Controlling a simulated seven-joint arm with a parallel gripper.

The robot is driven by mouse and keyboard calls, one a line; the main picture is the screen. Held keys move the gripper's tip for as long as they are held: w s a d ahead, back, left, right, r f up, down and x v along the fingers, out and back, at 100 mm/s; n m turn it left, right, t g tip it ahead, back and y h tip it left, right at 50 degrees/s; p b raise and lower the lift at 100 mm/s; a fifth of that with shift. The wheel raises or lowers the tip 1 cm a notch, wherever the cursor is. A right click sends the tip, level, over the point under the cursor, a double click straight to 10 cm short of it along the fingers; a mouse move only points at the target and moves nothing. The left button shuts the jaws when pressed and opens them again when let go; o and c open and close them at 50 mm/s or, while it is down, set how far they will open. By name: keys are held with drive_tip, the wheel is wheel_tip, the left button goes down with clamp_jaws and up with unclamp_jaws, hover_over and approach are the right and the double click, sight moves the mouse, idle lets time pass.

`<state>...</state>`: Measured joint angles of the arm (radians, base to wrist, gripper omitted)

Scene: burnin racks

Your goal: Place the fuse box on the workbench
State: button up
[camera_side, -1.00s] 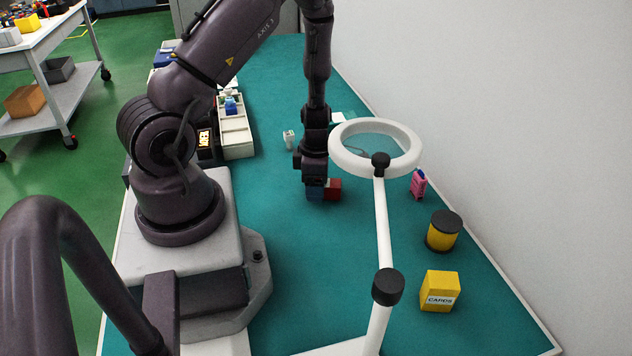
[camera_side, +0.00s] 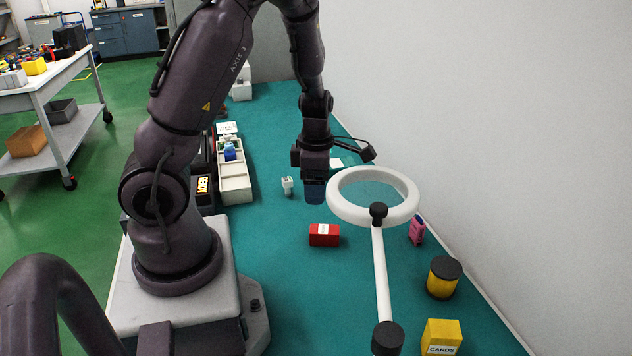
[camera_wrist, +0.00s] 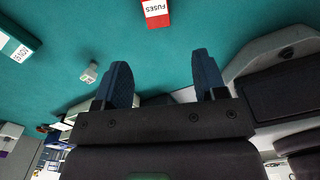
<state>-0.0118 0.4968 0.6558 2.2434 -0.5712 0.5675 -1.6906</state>
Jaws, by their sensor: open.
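The fuse box is a red box (camera_side: 324,235) with a white label, lying on the teal workbench (camera_side: 285,290). In the wrist view the fuse box (camera_wrist: 157,13) shows at the top edge, partly cut off, with "FUSES" on its label. My gripper (camera_side: 316,195) is above the bench, behind the fuse box in the side view and clear of it. In the wrist view my gripper (camera_wrist: 163,72) has its two blue fingers spread wide with nothing between them.
A white ring magnifier (camera_side: 345,212) on a stand is right of my gripper. A pink item (camera_side: 417,230), a yellow jar (camera_side: 443,281) and a yellow cards box (camera_side: 442,338) line the right. A small white item (camera_side: 287,186) and a compartment tray (camera_side: 236,190) are left.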

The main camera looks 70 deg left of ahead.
drive_tip(key=shift+r, duration=0.3)
